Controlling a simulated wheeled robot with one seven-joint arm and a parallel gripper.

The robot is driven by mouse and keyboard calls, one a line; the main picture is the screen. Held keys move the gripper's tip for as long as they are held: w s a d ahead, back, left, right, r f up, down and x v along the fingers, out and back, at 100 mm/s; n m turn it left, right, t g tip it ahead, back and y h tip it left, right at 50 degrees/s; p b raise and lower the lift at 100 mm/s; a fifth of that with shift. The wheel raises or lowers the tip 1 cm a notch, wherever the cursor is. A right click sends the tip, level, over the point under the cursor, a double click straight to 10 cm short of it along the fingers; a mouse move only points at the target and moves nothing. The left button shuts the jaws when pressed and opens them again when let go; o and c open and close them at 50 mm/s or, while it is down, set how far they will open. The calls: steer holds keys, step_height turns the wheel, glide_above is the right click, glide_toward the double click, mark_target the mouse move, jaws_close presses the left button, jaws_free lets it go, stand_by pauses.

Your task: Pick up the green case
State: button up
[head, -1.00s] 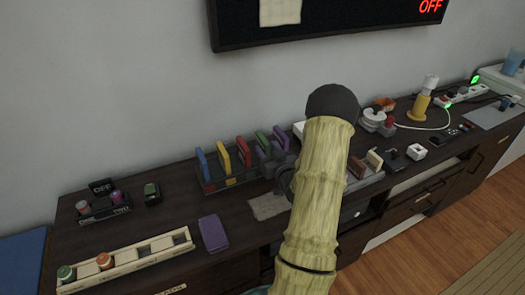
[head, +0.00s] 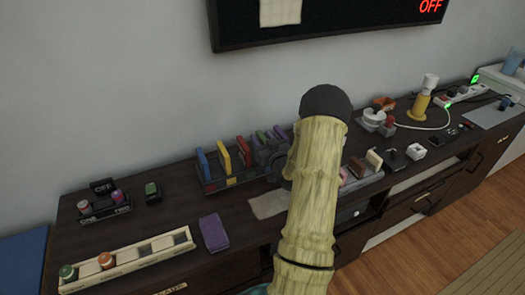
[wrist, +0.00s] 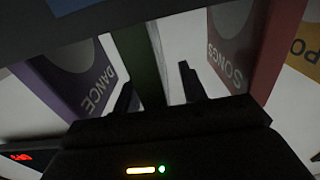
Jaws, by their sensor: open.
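The green case (head: 262,137) stands on edge in a dark rack (head: 208,188), between a red case (head: 245,148) and a purple case (head: 281,133). In the wrist view the green case (wrist: 151,65) shows as a narrow edge-on strip between my two dark fingers. My gripper (wrist: 158,88) is open, with one finger on each side of the green case. I cannot tell whether a finger touches it. In the head view my gripper (head: 268,158) is at the rack, and my arm and gripper hide the rack's right part.
The purple case (wrist: 85,85) marked DANCE and the red case (wrist: 245,45) marked SONGS flank my fingers closely. Yellow (head: 224,157) and blue (head: 204,164) cases stand farther left in the rack. A purple box (head: 213,232) lies in front, near a wooden tray (head: 130,262).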

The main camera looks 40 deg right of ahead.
jaws_close()
stand_by(0.3)
step_height(320, 180, up, 10)
steer(key=shift+p, duration=0.3)
stand_by(0.6)
